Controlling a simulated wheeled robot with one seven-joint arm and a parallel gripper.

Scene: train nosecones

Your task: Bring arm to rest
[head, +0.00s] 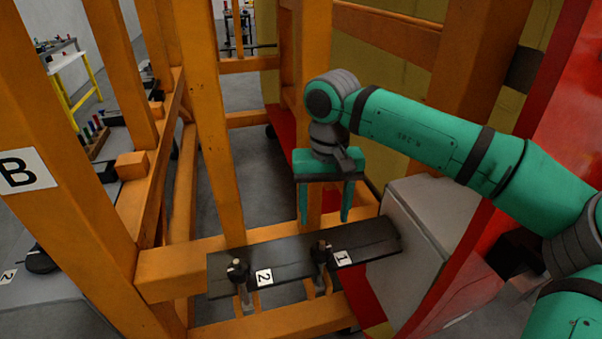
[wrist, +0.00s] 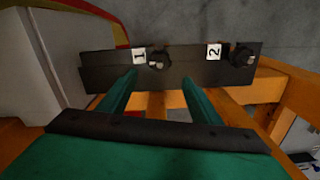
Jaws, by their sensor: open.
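My gripper (head: 325,202) hangs from the green arm (head: 430,137), fingers pointing down. It is above and behind the dark plate (head: 295,253) on the orange wooden frame. The fingers are apart with nothing between them. In the wrist view, my gripper's two green fingers (wrist: 160,95) reach toward the plate (wrist: 185,72), which carries labels 1 and 2. A dark-headed bolt (head: 321,252) stands by label 1 and another (head: 238,272) by label 2. I cannot tell whether the fingertips touch anything.
Orange wooden posts (head: 205,120) and beams surround the plate. A grey box (head: 432,228) and a red panel (head: 560,110) stand close on the right. A yellow-legged table (head: 68,75) is far left. Grey floor (head: 258,185) shows between the posts.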

